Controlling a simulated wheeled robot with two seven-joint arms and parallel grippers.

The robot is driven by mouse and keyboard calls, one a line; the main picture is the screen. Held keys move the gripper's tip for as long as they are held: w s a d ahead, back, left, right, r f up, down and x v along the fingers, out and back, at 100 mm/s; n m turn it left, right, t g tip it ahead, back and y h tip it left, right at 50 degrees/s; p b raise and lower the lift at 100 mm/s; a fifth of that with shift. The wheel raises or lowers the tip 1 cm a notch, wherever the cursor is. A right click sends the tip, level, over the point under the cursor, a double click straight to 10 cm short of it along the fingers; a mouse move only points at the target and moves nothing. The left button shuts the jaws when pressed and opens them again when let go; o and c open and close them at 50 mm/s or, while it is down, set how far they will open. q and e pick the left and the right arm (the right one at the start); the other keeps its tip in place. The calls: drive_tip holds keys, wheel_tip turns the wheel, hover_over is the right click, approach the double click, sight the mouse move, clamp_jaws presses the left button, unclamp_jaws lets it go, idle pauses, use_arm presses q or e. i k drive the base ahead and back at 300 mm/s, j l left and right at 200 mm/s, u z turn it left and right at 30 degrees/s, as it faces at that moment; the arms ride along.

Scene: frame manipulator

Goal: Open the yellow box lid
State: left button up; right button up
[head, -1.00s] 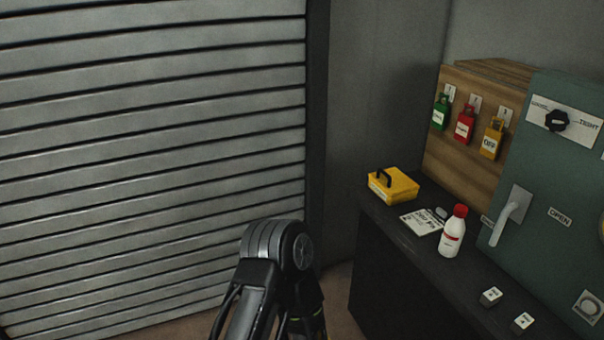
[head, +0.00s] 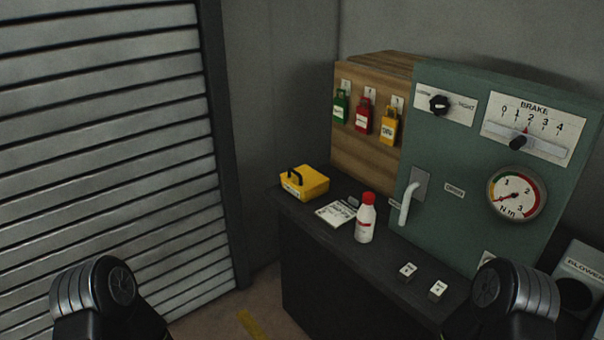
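The yellow box (head: 311,184) sits at the far left end of the dark bench. Its lid is shut, with a black handle (head: 294,177) on it. Only links of my two arms show, at the lower left and lower right of the head view. Both of my grippers are out of view, and nothing of mine touches the box.
On the bench (head: 330,240) are a printed card (head: 336,213), a white bottle with a red cap (head: 365,220) and two small labelled blocks (head: 407,271). A green panel (head: 450,165) with a lever and gauge stands behind, beside a wooden board (head: 350,150) with coloured tags.

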sight(306, 179)
drive_tip(key=i+j+z, duration=0.15)
drive_tip(key=z, duration=0.3)
drive_tip(key=i+j+z, duration=0.1)
drive_tip(key=z, duration=0.35)
drive_tip(key=j+z, duration=0.3)
drive_tip(key=z, duration=0.15)
drive_tip(key=i+j+z, duration=0.2)
drive_tip(key=j, duration=0.75)
drive_tip(key=j+z, duration=0.2)
drive_tip(key=j, duration=0.75)
